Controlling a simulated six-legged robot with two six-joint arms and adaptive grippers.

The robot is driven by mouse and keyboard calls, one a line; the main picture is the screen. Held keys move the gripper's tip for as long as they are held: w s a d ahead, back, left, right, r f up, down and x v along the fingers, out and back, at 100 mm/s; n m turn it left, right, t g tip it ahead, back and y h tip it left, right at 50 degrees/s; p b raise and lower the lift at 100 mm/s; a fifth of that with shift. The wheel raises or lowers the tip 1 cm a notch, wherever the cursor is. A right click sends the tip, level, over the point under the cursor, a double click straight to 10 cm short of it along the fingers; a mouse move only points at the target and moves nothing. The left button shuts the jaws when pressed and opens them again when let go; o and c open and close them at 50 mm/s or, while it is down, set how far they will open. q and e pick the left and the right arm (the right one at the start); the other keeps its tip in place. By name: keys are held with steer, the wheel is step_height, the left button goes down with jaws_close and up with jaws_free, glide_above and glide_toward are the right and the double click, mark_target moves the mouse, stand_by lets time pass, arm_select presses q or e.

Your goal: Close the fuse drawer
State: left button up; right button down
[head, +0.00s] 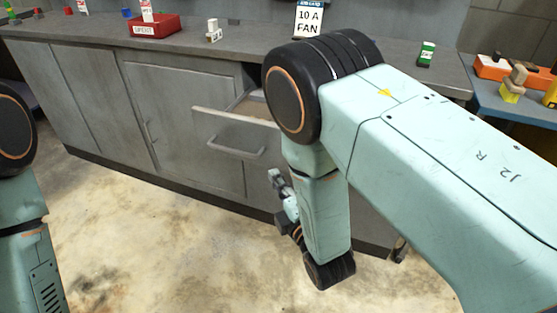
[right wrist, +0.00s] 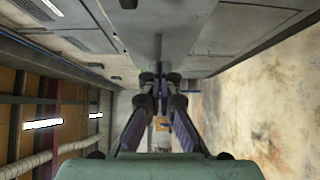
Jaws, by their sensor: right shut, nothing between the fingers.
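The fuse drawer (head: 232,118) is a grey drawer in the bench front. It stands partly open, pulled out from the cabinet, with a bar handle (head: 235,151) on its face. My right arm hides its right end. My right gripper (head: 273,176) is shut and empty, to the right of and a little below the handle, and looks apart from the drawer. Its fingers (right wrist: 160,82) also show shut in the right wrist view, with a grey surface above them. My left arm shows at the left edge of the head view, but its gripper is out of view.
On the grey bench top (head: 90,30) are a red tray (head: 153,27), a "10 A FAN" sign (head: 309,20) and a green-and-white box (head: 427,54). A blue side table (head: 500,97) stands at the right. The concrete floor (head: 150,220) in front is clear.

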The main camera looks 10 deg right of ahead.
mark_target(272, 151)
steer(key=shift+w+d+b, duration=0.25)
steer(key=shift+w+d, duration=0.05)
steer(key=shift+w, duration=0.75)
steer(key=shift+w+d+b, duration=0.2)
steer(key=shift+w+d, duration=0.1)
steer(key=shift+w, duration=0.7)
steer(key=shift+w+d+b, duration=0.25)
steer(key=shift+w+d, duration=0.05)
steer(key=shift+w, duration=0.75)
